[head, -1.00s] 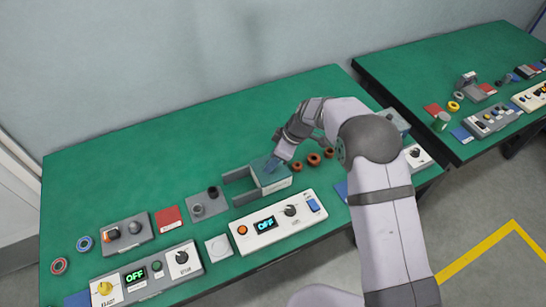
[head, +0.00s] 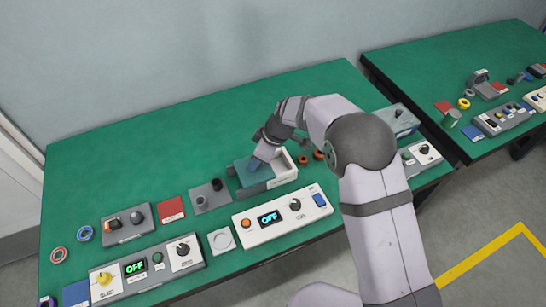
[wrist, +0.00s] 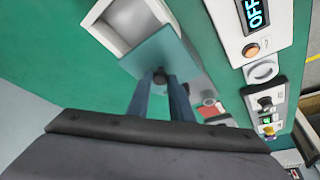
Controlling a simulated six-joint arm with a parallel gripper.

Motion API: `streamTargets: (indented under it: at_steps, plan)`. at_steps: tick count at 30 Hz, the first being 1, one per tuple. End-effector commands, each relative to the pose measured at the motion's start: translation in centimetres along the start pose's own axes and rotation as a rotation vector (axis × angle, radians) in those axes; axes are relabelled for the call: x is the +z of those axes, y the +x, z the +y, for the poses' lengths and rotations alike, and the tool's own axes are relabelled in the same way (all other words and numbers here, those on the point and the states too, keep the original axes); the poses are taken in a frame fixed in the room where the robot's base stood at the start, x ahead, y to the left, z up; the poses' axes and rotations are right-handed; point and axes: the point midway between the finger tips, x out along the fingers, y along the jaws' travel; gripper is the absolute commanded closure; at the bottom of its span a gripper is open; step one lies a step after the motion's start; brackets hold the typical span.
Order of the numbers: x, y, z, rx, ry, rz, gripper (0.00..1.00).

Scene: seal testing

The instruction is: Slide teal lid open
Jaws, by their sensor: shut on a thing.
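The teal lid (wrist: 160,58) is a flat plate with a dark round knob (wrist: 160,76). My gripper (wrist: 161,84) is shut on this knob in the wrist view. In the head view the lid (head: 250,176) lies to the left of the box (head: 278,181), over the grey rails. The box's right part is uncovered there. My gripper (head: 256,160) reaches down to the lid from behind, and the fingertips hide the knob in that view.
A white panel (head: 283,220) with an OFF display stands close in front of the box. A grey plate with dark posts (head: 212,197) and a red square (head: 171,209) lie to the left. Brown rings (head: 331,159) lie to the right. The green table behind is clear.

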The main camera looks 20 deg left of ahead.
Motion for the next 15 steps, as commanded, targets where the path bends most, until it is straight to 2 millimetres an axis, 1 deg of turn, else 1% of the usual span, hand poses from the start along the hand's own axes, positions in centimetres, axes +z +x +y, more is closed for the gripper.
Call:
streamTargets:
  at_steps: [1,4,13,14,15]
  plan:
    - [-0.66,0.48,-0.74,0.001,-0.007,0.001,1.0]
    - [-1.37,0.58,-1.43,0.003,-0.004,0.002,1.0]
    - [-1.52,0.5,-1.55,0.003,-0.001,0.001,1.0]
    - [-1.52,0.49,-1.54,0.003,-0.001,0.001,0.78]
    - [-1.51,0.49,-1.54,0.003,-0.001,0.001,0.69]
